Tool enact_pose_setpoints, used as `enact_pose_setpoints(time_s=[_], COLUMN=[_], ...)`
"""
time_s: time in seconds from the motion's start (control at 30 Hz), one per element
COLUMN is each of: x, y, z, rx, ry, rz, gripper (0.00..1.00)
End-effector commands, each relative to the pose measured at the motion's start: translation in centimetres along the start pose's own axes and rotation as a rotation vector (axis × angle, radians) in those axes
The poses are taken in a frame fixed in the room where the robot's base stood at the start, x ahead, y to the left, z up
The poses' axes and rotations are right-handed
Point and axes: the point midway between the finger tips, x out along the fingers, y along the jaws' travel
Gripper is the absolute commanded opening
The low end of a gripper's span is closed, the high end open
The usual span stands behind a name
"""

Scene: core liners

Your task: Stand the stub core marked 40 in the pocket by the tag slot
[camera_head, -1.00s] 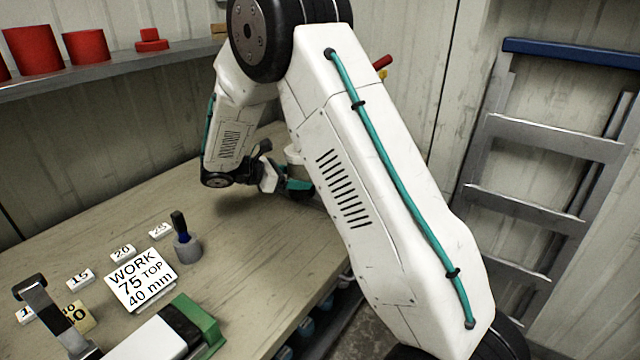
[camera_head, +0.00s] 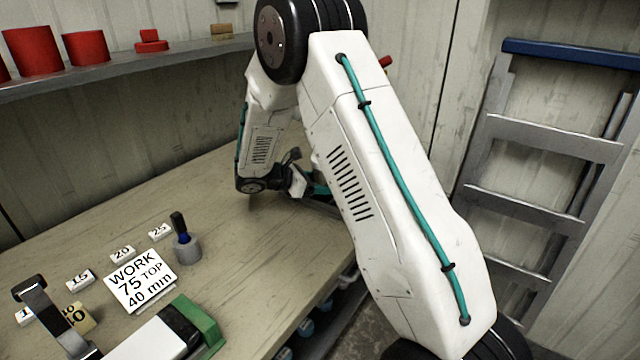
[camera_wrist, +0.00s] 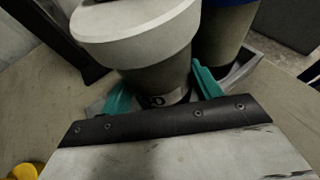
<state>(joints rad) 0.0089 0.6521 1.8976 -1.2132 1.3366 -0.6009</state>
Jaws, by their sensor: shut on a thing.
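In the wrist view my gripper (camera_wrist: 163,92), with teal fingers, is shut on a grey stub core (camera_wrist: 150,72) with a wider pale top. A dark mark on the core's near side ends in 0; its first digit is not clear. Just behind it stands another dark grey core (camera_wrist: 225,30) with a blue band. Below them shows part of a grey tray or holder (camera_wrist: 245,68); the pocket and tag slot cannot be made out. In the head view my gripper is mostly hidden behind my arm at the bench's right end.
A yellow object (camera_wrist: 24,171) shows in the wrist view. A ladder (camera_head: 550,135) leans at right.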

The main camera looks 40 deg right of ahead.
Motion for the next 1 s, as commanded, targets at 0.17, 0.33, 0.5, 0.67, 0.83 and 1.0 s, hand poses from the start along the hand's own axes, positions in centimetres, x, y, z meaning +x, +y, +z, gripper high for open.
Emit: enact_pose_setpoints(time_s=[0.17, 0.33, 0.5, 0.67, 0.83, 1.0], x=[0.1, 0.1, 0.0, -2.0, -5.7, -9.1], y=[0.0, 0.0, 0.0, 0.1, 0.1, 0.1], z=[-0.2, -0.2, 0.0, 0.0, 0.0, 0.0], rx=[0.000, 0.000, 0.001, 0.000, 0.000, 0.000], ry=[0.000, 0.000, 0.000, 0.000, 0.000, 0.000], rz=[0.000, 0.000, 0.000, 0.005, 0.004, 0.004], gripper=[0.71, 0.72, 0.72, 0.72, 0.72, 0.72])
